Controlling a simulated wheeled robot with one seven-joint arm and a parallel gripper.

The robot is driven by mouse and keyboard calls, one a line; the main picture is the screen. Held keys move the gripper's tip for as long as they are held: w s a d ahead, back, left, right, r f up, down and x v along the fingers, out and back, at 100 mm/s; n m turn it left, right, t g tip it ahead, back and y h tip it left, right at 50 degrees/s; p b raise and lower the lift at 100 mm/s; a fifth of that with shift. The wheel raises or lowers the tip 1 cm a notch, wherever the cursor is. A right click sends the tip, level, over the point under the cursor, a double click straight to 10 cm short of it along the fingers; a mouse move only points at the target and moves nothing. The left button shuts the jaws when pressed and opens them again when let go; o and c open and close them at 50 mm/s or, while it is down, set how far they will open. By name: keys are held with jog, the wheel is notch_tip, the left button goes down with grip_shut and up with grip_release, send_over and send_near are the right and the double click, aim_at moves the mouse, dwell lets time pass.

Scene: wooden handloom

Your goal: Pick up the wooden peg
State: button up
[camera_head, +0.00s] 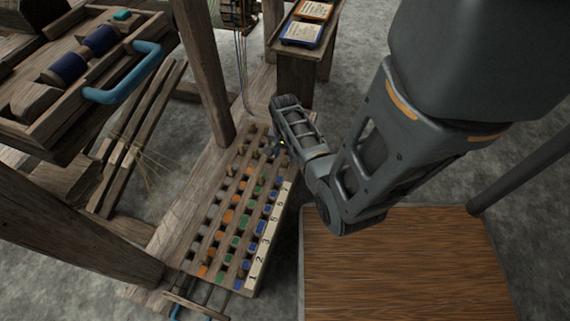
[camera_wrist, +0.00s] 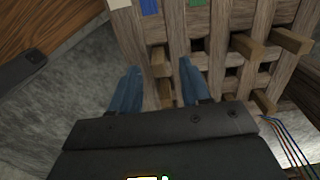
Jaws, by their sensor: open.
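My gripper (camera_wrist: 160,88) is open, with its two blue fingers apart over the edge of a wooden peg board (camera_head: 180,215). In the wrist view a wooden peg (camera_wrist: 158,58) stands out between the fingers, near their tips, and another short peg end (camera_wrist: 165,92) shows below it, closer to the gripper body. I cannot tell whether either finger touches a peg. In the head view my gripper (camera_head: 277,148) is at the board's far right corner, where its fingers are small and partly hidden by the arm.
More pegs (camera_wrist: 248,45) stick out to the right in the wrist view. The board carries coloured squares and a numbered strip (camera_head: 268,235). Coloured wires (camera_wrist: 285,140) hang at lower right. A brown tabletop (camera_head: 400,265), loom posts (camera_head: 203,70) and a side stand (camera_head: 296,75) surround it.

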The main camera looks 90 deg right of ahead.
aim_at(285, 157)
notch_tip(285, 157, down, 3)
jog(key=shift+f+b, duration=0.2)
jog(key=shift+b, duration=0.3)
grip_shut()
